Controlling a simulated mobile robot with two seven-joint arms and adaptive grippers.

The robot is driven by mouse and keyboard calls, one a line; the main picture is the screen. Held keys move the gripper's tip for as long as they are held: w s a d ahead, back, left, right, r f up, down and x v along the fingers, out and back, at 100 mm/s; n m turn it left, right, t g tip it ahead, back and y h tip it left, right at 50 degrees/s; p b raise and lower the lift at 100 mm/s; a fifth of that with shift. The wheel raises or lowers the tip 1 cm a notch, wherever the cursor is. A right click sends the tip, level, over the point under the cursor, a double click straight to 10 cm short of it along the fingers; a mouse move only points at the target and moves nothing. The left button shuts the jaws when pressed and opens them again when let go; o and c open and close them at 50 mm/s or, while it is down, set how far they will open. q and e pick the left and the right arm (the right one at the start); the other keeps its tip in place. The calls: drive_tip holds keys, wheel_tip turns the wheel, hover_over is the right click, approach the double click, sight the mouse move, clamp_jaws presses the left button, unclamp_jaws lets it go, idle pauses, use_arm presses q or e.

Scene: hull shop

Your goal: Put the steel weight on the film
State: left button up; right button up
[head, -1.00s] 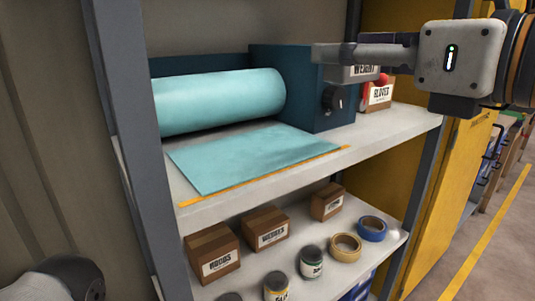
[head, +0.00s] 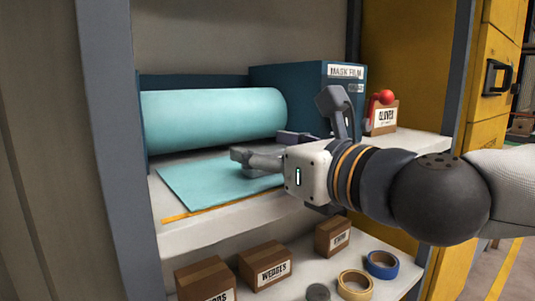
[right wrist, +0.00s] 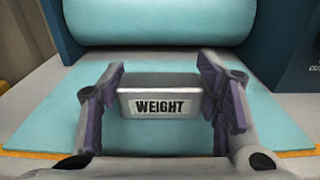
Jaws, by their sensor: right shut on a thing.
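The steel weight (right wrist: 160,103) is a grey block with a "WEIGHT" label in the right wrist view. My right gripper (right wrist: 161,85) is shut on it, one purple-padded finger at each side. In the head view, the gripper (head: 265,148) is low over the film, and the weight (head: 262,172) shows partly below the fingers. The teal film (head: 200,182) lies flat on the upper shelf, drawn from its roll (head: 210,118). The weight is over the film, at or just above its surface; I cannot tell whether they touch. My left gripper is out of view.
A blue "MASK FILM" dispenser (head: 290,88) stands behind the hand. A gloves box (head: 383,118) with a red-topped item is at the shelf's right. An orange line (head: 187,216) runs along the front. Boxes and tape rolls (head: 382,264) occupy the lower shelf.

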drive_tip(key=shift+f, duration=0.1)
drive_tip(key=o, duration=1.7)
